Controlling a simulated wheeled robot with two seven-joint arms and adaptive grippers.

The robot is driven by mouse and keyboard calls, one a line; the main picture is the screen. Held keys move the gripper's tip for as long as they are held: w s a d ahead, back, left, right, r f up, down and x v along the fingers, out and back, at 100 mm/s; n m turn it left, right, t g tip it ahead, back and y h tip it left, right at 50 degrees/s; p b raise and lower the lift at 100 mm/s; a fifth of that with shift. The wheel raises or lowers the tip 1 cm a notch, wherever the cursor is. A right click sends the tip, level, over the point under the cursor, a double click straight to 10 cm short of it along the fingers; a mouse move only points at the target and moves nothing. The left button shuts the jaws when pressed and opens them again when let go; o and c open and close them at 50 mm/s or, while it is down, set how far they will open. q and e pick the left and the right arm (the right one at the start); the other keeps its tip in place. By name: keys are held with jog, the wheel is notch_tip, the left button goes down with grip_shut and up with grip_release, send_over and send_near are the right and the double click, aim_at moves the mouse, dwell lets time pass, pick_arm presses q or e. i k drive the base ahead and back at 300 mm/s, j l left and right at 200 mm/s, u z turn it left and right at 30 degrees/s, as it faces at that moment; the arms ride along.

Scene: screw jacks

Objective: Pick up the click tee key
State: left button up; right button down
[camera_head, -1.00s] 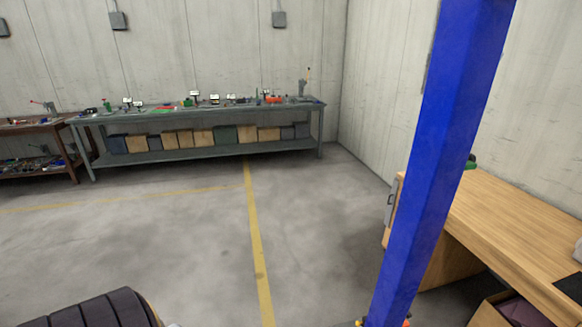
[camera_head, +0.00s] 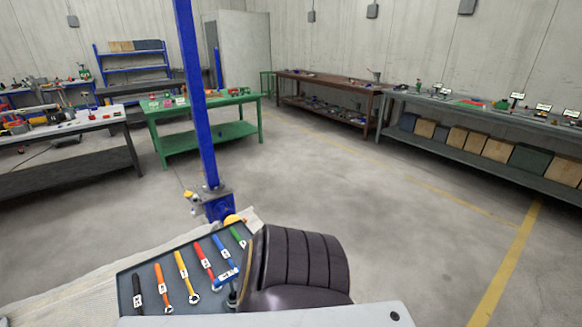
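Neither of my grippers shows in the head view. I cannot tell for sure which thing is the click tee key. A blue bar-shaped tool (camera_head: 228,273) with a white label, perhaps a tee handle, shows at the right end of a dark tray (camera_head: 150,272) in the lower left. Its lower part is partly hidden near the black seat. Several coloured, labelled wrenches lie on the tray, including a red wrench (camera_head: 204,258), a yellow wrench (camera_head: 182,268) and an orange wrench (camera_head: 160,280).
A green table (camera_head: 205,105), a dark bench (camera_head: 65,130), a brown bench (camera_head: 325,82) and a long grey bench (camera_head: 480,110) stand farther back. The middle floor is open.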

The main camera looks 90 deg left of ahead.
aim_at(227, 278)
jog(key=u, duration=3.45)
